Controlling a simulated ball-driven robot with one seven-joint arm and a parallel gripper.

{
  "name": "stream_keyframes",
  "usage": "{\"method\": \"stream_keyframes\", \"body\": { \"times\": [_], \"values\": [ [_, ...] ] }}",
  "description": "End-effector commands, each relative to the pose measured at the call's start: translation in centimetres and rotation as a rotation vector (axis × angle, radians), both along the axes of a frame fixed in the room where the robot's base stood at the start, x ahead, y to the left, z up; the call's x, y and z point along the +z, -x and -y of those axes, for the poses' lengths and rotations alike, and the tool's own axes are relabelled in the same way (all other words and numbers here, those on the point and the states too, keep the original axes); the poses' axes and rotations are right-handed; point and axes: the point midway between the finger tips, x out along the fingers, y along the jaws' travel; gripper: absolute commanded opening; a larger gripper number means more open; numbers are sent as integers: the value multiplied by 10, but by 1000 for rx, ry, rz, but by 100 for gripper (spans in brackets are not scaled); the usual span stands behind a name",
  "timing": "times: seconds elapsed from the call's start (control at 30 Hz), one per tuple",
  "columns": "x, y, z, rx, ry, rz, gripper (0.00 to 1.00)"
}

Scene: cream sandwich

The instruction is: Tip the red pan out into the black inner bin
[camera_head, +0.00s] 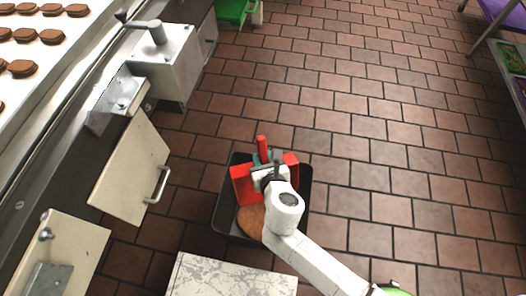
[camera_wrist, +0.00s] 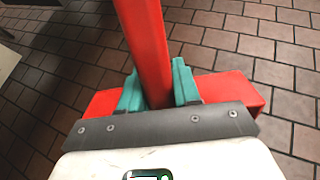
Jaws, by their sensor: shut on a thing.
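The red pan (camera_head: 243,187) is over the black inner bin (camera_head: 308,188) in the head view, partly hidden by my arm. Its red handle (camera_head: 262,143) sticks out toward the top of the picture. My gripper (camera_head: 265,160) is shut on the handle. In the wrist view the teal fingertips of my gripper (camera_wrist: 158,88) stand on both sides of the red pan's handle (camera_wrist: 143,35), and the pan's body (camera_wrist: 235,88) shows beyond. Brown material (camera_head: 250,221) shows in the lower part of the bin. The pan's inside is hidden, and I cannot tell its exact tilt.
A pale scratched box top (camera_head: 232,277) stands just below the bin. Cream open panels (camera_head: 130,170) and a conveyor with brown biscuits (camera_head: 40,50) are at left. A green container (camera_head: 236,10) is at the top. Tiled floor (camera_head: 400,150) at right is clear.

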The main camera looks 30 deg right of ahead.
Motion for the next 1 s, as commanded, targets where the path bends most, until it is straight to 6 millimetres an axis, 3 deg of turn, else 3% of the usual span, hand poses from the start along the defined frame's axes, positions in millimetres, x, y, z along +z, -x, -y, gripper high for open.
{"method": "stream_keyframes", "body": {
  "times": [0.03,1.0],
  "values": [
    [9,-1,0,1,-4,-13,0],
    [24,-1,0,1,-106,-303,0]
  ]
}}
